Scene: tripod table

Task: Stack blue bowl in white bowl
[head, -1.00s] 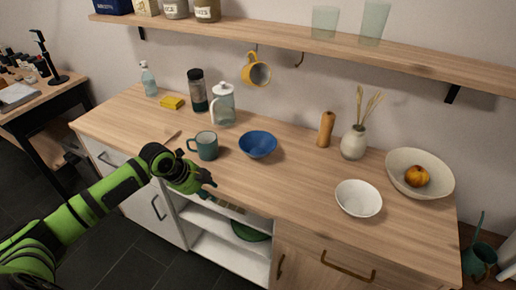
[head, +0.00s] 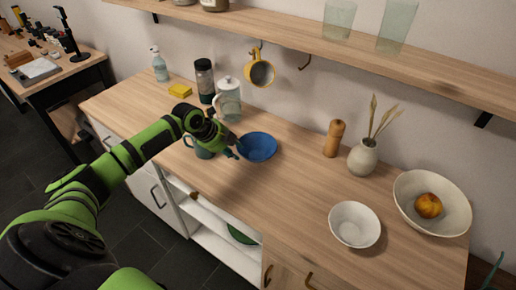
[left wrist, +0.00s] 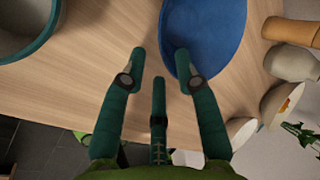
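The blue bowl (head: 260,147) sits upright on the wooden counter, left of its middle. The white bowl (head: 354,225) stands empty near the counter's front edge, further right. The white bowl shows only partly there. My right gripper is not in view.
A teal mug (head: 201,150), partly hidden by my left gripper, stands close left of the blue bowl. A vase (head: 362,158), a wooden mill (head: 333,139) and a fruit bowl (head: 458,207) stand right. The counter between both bowls is clear.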

